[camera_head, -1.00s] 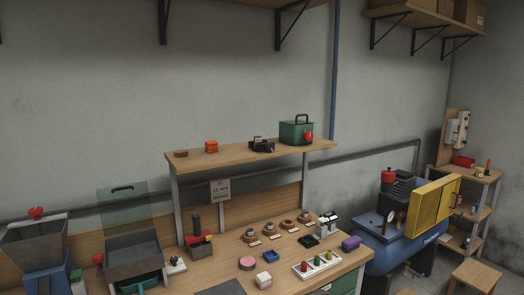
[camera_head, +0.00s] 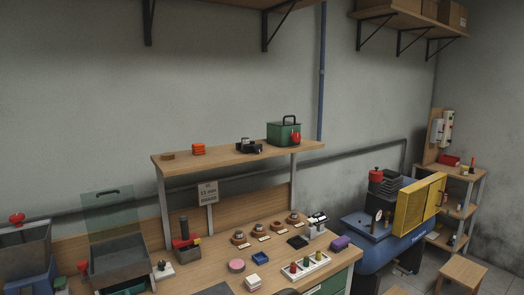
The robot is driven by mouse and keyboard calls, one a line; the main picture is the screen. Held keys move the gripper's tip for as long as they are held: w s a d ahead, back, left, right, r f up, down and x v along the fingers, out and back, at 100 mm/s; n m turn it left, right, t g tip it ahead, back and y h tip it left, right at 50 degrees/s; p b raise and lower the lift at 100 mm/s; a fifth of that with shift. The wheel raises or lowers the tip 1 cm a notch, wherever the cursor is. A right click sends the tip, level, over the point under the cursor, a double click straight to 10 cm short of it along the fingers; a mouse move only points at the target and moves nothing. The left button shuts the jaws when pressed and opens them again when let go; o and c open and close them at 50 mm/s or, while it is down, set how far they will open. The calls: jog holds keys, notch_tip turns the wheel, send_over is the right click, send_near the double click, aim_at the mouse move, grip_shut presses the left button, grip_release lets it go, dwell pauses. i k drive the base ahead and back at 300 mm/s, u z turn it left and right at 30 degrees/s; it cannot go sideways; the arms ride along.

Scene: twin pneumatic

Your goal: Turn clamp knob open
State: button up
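I cannot tell for sure which part is the clamp knob. A red knob (camera_head: 83,266) sits at the left side of the grey open-topped box (camera_head: 118,262) with a raised clear lid, on the bench at lower left. Another red knob (camera_head: 17,219) tops the grey hopper (camera_head: 22,246) at the far left. A third red knob (camera_head: 295,137) is on the front of the green case (camera_head: 283,132) on the shelf. A red and black device (camera_head: 185,242) stands right of the grey box. All are too small to read their turn. My gripper is not in view.
A blue compressor (camera_head: 365,228) with a yellow guard (camera_head: 420,203) is at right.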

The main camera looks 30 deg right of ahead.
aim_at(258, 148)
jog(key=i, duration=0.95)
jog(key=u, duration=0.05)
